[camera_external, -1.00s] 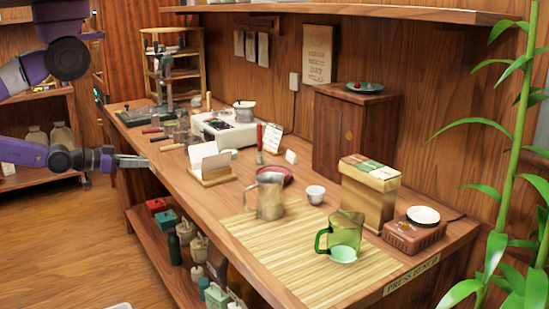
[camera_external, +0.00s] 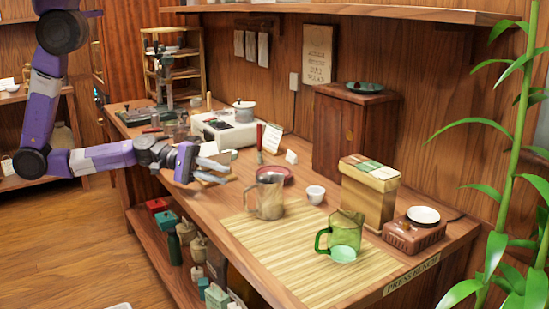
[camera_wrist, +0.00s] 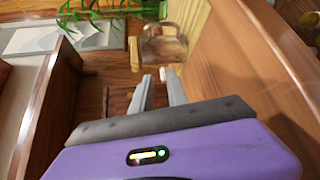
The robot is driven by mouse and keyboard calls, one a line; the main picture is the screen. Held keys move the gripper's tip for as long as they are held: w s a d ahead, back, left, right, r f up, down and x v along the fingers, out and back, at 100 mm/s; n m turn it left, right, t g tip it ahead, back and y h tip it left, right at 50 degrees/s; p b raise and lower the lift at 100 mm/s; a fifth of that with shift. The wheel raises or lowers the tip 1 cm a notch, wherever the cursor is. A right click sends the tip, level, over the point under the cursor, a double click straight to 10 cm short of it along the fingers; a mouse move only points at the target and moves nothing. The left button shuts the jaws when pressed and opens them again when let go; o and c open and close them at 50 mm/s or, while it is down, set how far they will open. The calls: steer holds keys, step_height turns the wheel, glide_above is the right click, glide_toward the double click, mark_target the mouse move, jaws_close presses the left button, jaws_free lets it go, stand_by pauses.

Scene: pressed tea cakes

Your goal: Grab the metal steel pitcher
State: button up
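The metal steel pitcher (camera_external: 270,196) stands upright at the back left edge of the bamboo mat (camera_external: 262,248) on the bench. Its handle points left in the outside view. In the wrist view a grey, shiny pitcher (camera_wrist: 165,50) shows beyond the fingertips. My gripper (camera_external: 222,172) is over the bench to the left of the pitcher, apart from it. In the wrist view my gripper (camera_wrist: 157,84) has its two fingers spread, with nothing held between them.
A green glass pitcher (camera_external: 346,234) stands on the mat, right of and nearer than the steel one. A white cup (camera_external: 315,194) and dark red dish (camera_external: 275,174) are behind the steel pitcher. A tall box (camera_external: 368,196) stands at right.

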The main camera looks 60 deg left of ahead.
mark_target(246, 202)
steer(key=d+n+g+h, duration=0.1)
steer(key=n, duration=0.1)
steer(key=d+f+n+g+h, duration=0.1)
steer(key=d+g, duration=0.1)
steer(key=d+n+g+h, duration=0.1)
steer(key=n, duration=0.1)
steer(key=shift+s+d+f+n+b, duration=0.15)
steer(key=shift+s+f+n+b, duration=0.15)
steer(key=shift+s+f+b, duration=0.1)
steer(key=shift+d+f+n+g+h, duration=0.1)
steer(key=shift+f+n+g+h, duration=0.2)
steer(key=shift+n, duration=0.6)
steer(key=n, duration=0.1)
steer(key=n+g, duration=0.1)
steer(key=shift+d+n+g+h+b, duration=0.2)
steer(key=shift+n+g+h+b, duration=0.1)
steer(key=shift+h+b, duration=0.1)
steer(key=shift+d, duration=0.15)
steer(key=d, duration=0.3)
steer(key=w+d+p, duration=0.1)
steer(key=d, duration=0.3)
steer(key=w+d, duration=0.1)
steer(key=d, duration=0.3)
steer(key=shift+d+p, duration=0.25)
steer(key=shift+p, duration=0.1)
steer(key=shift+c, duration=0.2)
jaws_close()
